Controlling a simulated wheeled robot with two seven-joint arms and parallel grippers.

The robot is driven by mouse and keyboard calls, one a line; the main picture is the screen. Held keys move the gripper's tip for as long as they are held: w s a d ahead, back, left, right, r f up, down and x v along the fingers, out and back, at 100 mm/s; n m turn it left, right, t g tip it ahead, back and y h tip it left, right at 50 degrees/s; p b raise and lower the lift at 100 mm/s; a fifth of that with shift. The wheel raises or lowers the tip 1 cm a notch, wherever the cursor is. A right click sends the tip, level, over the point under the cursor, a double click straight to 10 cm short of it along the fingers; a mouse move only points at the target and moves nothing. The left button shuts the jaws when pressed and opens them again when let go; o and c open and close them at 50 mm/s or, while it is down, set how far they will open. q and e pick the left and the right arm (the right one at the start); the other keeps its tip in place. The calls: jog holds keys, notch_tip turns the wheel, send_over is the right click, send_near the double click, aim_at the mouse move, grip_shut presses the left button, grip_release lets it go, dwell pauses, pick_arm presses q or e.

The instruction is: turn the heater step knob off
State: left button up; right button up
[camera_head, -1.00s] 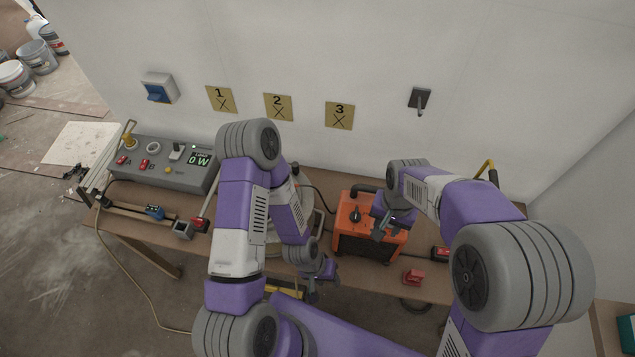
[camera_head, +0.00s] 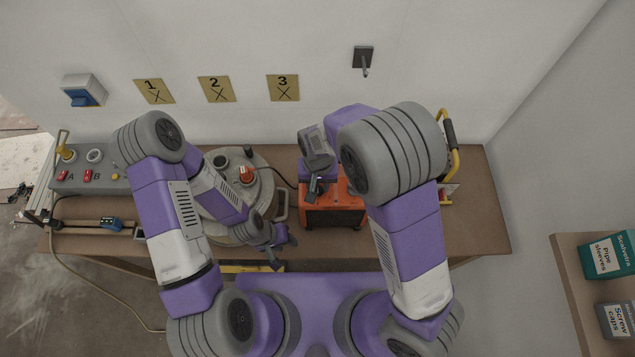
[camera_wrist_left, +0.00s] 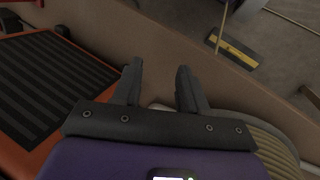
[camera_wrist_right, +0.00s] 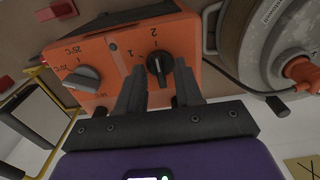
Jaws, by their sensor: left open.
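The orange heater (camera_head: 333,214) stands on the bench; its control face shows in the right wrist view (camera_wrist_right: 115,65). The black step knob (camera_wrist_right: 159,66) sits there beside the marks 1 and 2; I cannot tell which mark it points to. My right gripper (camera_head: 316,190) is above the heater's left part. In the right wrist view its fingers (camera_wrist_right: 160,85) are apart, with the knob showing between and just beyond the tips; contact cannot be told. A grey temperature knob (camera_wrist_right: 83,78) is to the left. My left gripper (camera_head: 276,256) is open and empty, left of the heater (camera_wrist_left: 158,85).
A control box (camera_head: 92,172) is at the far left. A yellow-framed object (camera_head: 455,160) stands at the right. The bench's right end (camera_head: 485,215) is clear.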

jog(key=shift+s, duration=0.1)
grip_shut()
